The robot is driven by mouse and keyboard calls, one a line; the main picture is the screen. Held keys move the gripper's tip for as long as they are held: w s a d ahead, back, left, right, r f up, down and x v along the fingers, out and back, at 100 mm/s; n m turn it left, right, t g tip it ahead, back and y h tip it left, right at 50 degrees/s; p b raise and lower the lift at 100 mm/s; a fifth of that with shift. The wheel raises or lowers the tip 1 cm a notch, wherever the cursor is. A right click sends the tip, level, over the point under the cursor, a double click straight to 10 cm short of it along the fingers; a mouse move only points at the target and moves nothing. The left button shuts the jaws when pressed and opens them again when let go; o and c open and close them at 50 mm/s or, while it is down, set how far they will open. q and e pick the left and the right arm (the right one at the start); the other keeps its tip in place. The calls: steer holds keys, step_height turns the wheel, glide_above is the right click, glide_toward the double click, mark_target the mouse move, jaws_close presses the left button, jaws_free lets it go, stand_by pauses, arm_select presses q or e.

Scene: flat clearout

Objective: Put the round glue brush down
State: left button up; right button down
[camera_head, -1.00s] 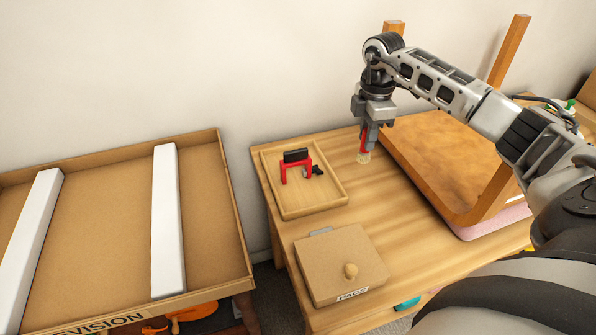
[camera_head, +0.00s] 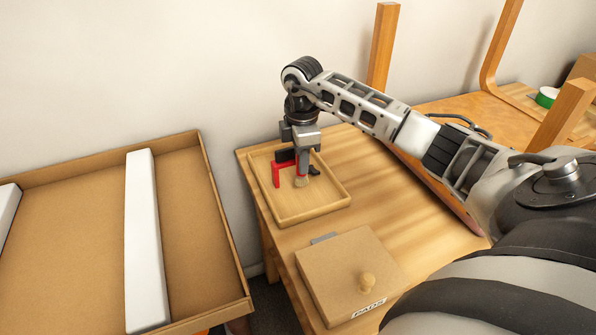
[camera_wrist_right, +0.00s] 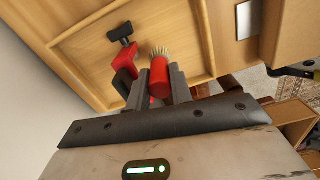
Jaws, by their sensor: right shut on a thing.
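The round glue brush has a red handle and pale bristles (camera_head: 301,182). It shows best in the right wrist view (camera_wrist_right: 159,80), where its bristles point away from my palm. My right gripper (camera_head: 304,164) is shut on its handle and holds it upright, bristles down, over the shallow wooden tray (camera_head: 322,213). I cannot tell whether the bristles touch the tray floor. A red tool with a black part (camera_head: 278,172) lies in the tray, close beside the gripper on its left, partly hidden by it. My left gripper is not in view.
A cardboard box with a round knob (camera_head: 345,268) stands in front of the tray. A large cardboard tray with white strips (camera_head: 185,225) is at the left. Upturned wooden furniture legs (camera_head: 382,48) rise behind. The tray's front right part is bare.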

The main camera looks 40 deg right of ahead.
steer(key=shift+f+b, duration=1.15)
steer(key=shift+f, duration=0.5)
steer(key=c, duration=1.5)
jaws_free()
step_height(320, 180, up, 12)
steer(key=shift+r+p, duration=0.2)
steer(key=shift+p, duration=0.1)
